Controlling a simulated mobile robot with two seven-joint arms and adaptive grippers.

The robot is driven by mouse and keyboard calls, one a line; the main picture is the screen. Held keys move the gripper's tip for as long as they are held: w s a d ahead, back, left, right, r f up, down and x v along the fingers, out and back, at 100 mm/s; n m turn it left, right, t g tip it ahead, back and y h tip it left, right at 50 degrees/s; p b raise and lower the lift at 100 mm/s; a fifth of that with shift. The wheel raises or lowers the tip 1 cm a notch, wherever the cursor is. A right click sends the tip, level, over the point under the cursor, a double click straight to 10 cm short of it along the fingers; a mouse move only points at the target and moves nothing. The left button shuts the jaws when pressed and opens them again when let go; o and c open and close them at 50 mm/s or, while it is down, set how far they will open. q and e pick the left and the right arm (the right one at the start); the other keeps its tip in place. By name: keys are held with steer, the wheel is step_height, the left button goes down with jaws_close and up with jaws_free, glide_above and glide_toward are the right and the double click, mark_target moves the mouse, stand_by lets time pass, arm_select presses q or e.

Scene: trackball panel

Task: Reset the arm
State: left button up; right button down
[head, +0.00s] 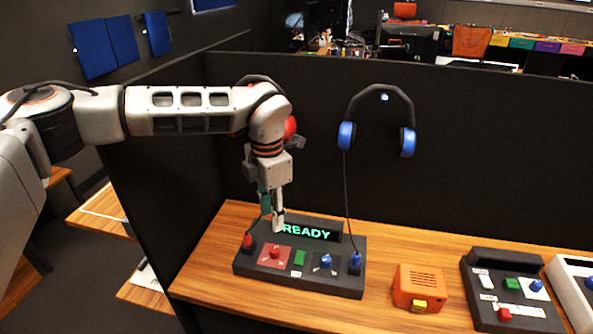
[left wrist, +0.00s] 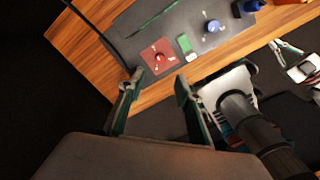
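My left gripper (head: 277,215) points down over the back left of the dark trackball panel (head: 300,285), in front of its display, which reads READY in green (head: 310,233). In the left wrist view its two fingers (left wrist: 160,86) are apart with nothing between them. The panel's red control on a red plate (left wrist: 159,57), green button (left wrist: 184,44) and blue control (left wrist: 211,26) lie beyond the fingertips. Whether a finger touches the panel is unclear. My right gripper is not in the head view; pale finger-like parts (left wrist: 286,48) at the left wrist view's right edge may belong to it.
The panel stands on a wooden desk (head: 210,275) against a dark partition (head: 460,160). Blue headphones (head: 347,135) hang there, their cable running down to the panel. An orange box (head: 418,285) and another control panel (head: 512,295) stand to the right. Bare desk lies between.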

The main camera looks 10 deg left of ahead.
arm_select(q)
steer(key=s+d+f+m+g+h, duration=0.15)
steer(key=s+d+h, duration=0.45)
steer(key=d, duration=0.7)
steer(key=s+d+m+g+h, duration=0.1)
steer(key=s+d+g+h, duration=0.15)
steer(key=s+d, duration=0.75)
steer(key=s+d+r+h, duration=0.2)
steer(key=d+r+h, duration=0.45)
steer(key=d, duration=0.25)
step_height(320, 180, up, 12)
steer(key=w+n+t+h, duration=0.2)
steer(key=n+t+h, duration=0.3)
steer(key=n+h, duration=0.15)
steer(key=w+a+r+n+t+y, duration=0.2)
steer(key=w+a+n+t+y, duration=0.4)
steer(key=w+a+n+t, duration=0.85)
steer(key=s+a+f+n+t+y, duration=0.1)
steer(key=a+f+n+t+y, duration=0.2)
steer(key=a+f+n+y, duration=1.3)
steer(key=s+a+f+n+g+y, duration=0.4)
steer(key=s+a+f+g, duration=0.7)
steer(key=s+a+f, duration=0.9)
steer(key=d+f+n+t+h, duration=0.2)
steer(key=d+f+h, duration=0.5)
steer(key=d+f, duration=0.6)
steer(key=shift+w+d+f+t, duration=0.2)
steer(key=shift+d+t, duration=0.45)
steer(key=shift+d, duration=0.3)
